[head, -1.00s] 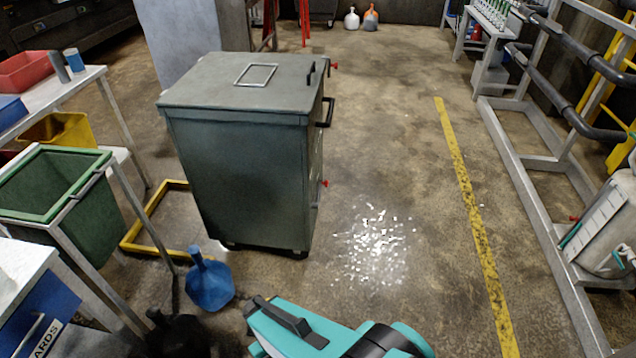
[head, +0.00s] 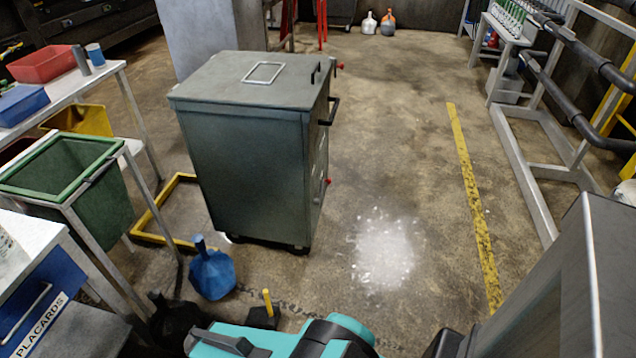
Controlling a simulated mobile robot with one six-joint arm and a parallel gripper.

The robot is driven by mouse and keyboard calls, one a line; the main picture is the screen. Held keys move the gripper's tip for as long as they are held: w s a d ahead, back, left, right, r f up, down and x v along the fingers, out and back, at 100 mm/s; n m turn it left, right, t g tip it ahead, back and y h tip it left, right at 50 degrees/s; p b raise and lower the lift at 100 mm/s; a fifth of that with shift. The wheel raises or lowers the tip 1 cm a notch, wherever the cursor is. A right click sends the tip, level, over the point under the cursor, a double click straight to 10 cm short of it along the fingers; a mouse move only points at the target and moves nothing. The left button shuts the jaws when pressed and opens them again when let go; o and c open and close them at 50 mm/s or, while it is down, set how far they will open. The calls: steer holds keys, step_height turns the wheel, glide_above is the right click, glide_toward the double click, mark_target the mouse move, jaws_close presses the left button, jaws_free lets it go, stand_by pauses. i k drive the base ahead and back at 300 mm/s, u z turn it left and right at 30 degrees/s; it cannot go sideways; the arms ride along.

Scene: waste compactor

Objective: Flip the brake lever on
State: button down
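A dark green-grey compactor bin (head: 248,150) stands upright on small casters left of centre. Its right side carries a black handle (head: 330,111) and red knobs, one high (head: 340,66) and one low (head: 327,181). A short yellow upright lever (head: 267,302) rises from a small black base on the floor in front of the bin. I cannot tell for certain which of these is the brake lever. My teal and black arm crosses the bottom edge. My gripper does not show, and nothing of mine is seen touching the bin or the yellow lever.
A blue jug (head: 212,272) and a black one (head: 175,318) stand left of the yellow lever. A green bin (head: 62,172) and tables line the left. A yellow floor line (head: 470,200) and pipe rack (head: 540,205) are right. The floor between is open, with a bright patch.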

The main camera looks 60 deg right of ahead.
mark_target(316, 201)
steer(key=u, duration=0.75)
steer(key=k, duration=1.45)
steer(key=z, duration=1.65)
steer(key=i, duration=0.35)
steer(key=u, duration=0.45)
